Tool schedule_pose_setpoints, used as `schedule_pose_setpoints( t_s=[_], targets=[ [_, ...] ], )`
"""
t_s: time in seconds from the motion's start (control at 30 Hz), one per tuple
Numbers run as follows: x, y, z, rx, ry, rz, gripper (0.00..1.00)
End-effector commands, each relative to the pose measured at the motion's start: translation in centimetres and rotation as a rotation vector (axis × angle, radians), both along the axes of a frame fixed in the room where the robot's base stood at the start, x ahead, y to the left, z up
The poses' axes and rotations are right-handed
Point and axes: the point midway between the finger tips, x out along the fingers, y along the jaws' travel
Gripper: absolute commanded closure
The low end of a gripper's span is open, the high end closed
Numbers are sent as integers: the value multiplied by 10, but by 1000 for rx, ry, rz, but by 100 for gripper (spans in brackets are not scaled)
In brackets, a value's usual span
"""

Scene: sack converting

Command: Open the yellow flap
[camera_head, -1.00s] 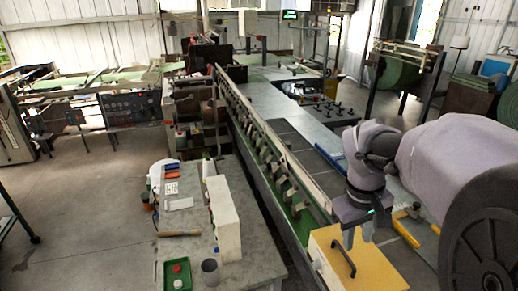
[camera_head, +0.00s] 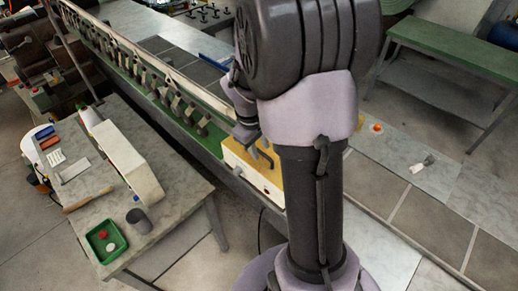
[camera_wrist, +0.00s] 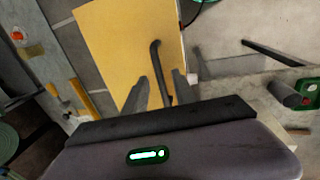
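The yellow flap (camera_wrist: 122,45) fills the upper middle of the wrist view, lying flat and closed-looking on a white box. Its black bar handle (camera_wrist: 155,55) runs down between my gripper's fingers. My gripper (camera_wrist: 160,78) is open, with one finger on each side of the handle and gaps visible. Whether the fingertips reach down to handle depth is unclear. In the head view the yellow flap (camera_head: 237,158) and its handle (camera_head: 266,156) show beside my arm. My arm hides part of the box and most of my gripper there.
A grey table (camera_head: 165,213) stands left of the box, with a green tray (camera_head: 104,240), a grey cup (camera_head: 140,221) and a white case (camera_head: 130,165). The long machine rail (camera_head: 150,82) runs behind. A green-topped bench (camera_head: 450,62) stands at the right.

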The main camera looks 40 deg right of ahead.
Motion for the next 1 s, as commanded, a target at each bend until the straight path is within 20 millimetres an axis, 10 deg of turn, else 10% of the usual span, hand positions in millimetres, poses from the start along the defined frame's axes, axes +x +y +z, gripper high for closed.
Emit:
schedule_pose_setpoints(
  t_s=[0.3,0.5,1.0],
  targets=[
    [0,-1,-4,1,1,0,67],
    [0,-1,-4,0,0,0,100],
    [0,-1,-4,0,0,0,100]
  ],
)
